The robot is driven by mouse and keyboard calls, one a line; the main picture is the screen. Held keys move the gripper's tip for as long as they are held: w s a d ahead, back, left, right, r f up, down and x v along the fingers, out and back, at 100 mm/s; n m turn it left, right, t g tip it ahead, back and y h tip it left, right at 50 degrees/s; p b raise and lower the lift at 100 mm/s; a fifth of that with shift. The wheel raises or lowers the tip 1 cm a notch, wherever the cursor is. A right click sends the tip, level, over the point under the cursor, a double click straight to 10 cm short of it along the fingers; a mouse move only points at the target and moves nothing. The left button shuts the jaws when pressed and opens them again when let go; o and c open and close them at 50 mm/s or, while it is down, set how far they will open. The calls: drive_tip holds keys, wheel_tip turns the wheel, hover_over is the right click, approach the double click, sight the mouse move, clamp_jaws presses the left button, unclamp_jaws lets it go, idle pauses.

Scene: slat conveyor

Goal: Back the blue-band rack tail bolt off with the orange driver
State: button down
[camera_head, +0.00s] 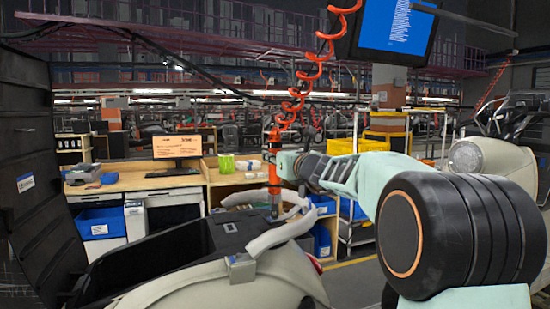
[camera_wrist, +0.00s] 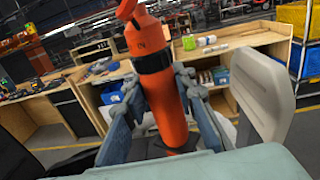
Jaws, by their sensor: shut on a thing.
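The orange driver (camera_head: 274,168) hangs upright under a red coiled cord. My gripper (camera_head: 287,166) is shut around its body; in the wrist view my gripper (camera_wrist: 160,85) has a finger on each side of the driver (camera_wrist: 146,42), below its black band. The driver's lower end is near the pale rack (camera_head: 275,238) at the scooter's tail; whether it touches anything is unclear. A pale rack arm (camera_wrist: 262,90) stands at the right of the wrist view. I see no blue band or bolt; the driver's tip is hidden in the wrist view.
The red coiled cord (camera_head: 297,92) rises to the ceiling. A dark open compartment (camera_head: 190,245) lies left of the rack. A wooden workbench (camera_head: 135,182) with a monitor (camera_head: 176,146) and blue bins (camera_head: 101,222) stands behind. Another pale scooter (camera_head: 497,160) is at the right.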

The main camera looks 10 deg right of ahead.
sight(276, 130)
drive_tip(key=shift+f, duration=0.2)
drive_tip(key=shift+w+r+p, duration=0.1)
drive_tip(key=shift+r+p, duration=0.2)
drive_tip(key=shift+p, duration=0.15)
drive_tip(key=shift+a+r+p, duration=0.1)
drive_tip(key=shift+r+p, duration=0.4)
drive_tip(key=shift+r, duration=0.5)
idle(0.7)
drive_tip(key=shift+r+p, duration=2.4)
drive_tip(key=shift+r, duration=0.35)
